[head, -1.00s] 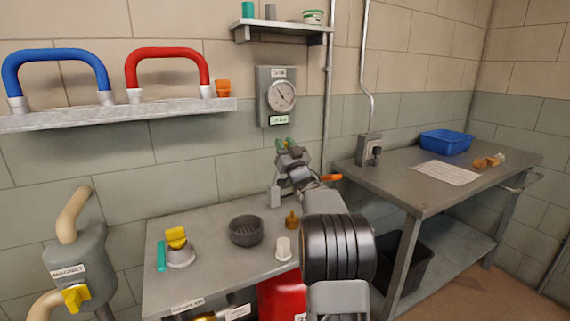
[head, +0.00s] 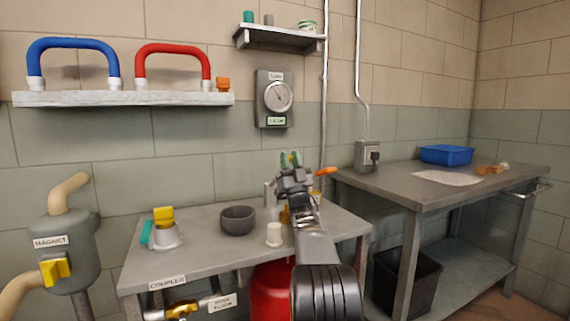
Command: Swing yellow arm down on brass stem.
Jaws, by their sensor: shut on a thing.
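A brass fitting (head: 182,310) shows on the pipe under the bench's front edge, cut by the frame's bottom. A yellow arm on a brass stem is not clearly visible. An orange bar (head: 326,171) sticks out just right of my gripper; what it is fixed to is hidden. My arm hides part of the bench behind it.
On the bench (head: 205,250) are a yellow-topped coupler (head: 164,232), a dark bowl (head: 238,220) and a white peg (head: 274,235). A magnet unit (head: 67,250) with a yellow knob stands left. A second table (head: 395,180) with a blue bin (head: 446,154) is right.

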